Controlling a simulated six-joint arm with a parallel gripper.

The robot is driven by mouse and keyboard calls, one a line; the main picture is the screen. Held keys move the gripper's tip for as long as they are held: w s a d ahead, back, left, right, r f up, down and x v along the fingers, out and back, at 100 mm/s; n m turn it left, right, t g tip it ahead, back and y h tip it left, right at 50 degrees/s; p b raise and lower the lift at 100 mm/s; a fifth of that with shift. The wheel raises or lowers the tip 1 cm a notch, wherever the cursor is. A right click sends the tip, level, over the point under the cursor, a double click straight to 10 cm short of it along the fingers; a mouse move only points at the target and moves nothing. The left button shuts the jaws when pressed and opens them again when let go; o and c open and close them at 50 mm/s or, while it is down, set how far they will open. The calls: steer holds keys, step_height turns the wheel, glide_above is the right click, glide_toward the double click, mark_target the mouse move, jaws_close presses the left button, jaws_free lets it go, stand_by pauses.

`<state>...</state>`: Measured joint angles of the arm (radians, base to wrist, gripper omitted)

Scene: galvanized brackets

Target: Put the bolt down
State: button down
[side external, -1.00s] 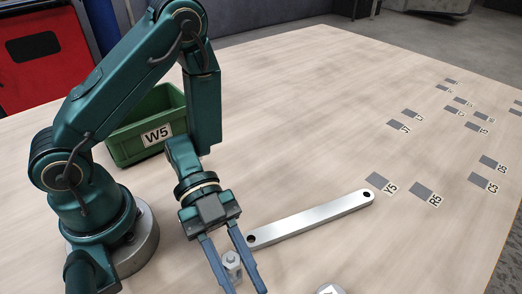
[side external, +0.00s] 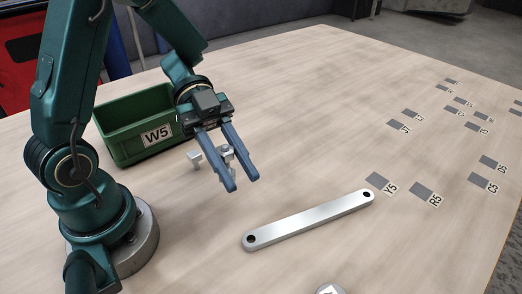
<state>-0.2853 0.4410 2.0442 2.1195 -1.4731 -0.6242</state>
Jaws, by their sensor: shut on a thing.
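My gripper (side external: 242,184) is shut on a grey metal bolt (side external: 196,159) and holds it in the air above the table, to the right of the green bin.
A green bin (side external: 118,149) labelled W5 stands at the left. A flat silver bar (side external: 308,218) with a hole at each end lies on the wooden table (side external: 300,110). Labelled grey squares, such as Y5 (side external: 377,181), are at the right. A round metal piece (side external: 329,289) is cut off at the bottom edge.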

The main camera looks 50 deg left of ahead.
steer(key=w+a+n+t, duration=0.5)
steer(key=w+a+t, duration=0.15)
steer(key=w, duration=0.55)
steer(key=shift+n+y, duration=0.3)
steer(key=shift+y, duration=0.2)
steer(key=f, duration=0.2)
steer(key=a+f, duration=0.1)
steer(key=f, duration=0.2)
steer(key=shift+w+a+f, duration=0.25)
steer(key=shift+f, duration=2.55)
steer(key=c, duration=0.6)
jaws_free()
steer(key=shift+f, duration=0.15)
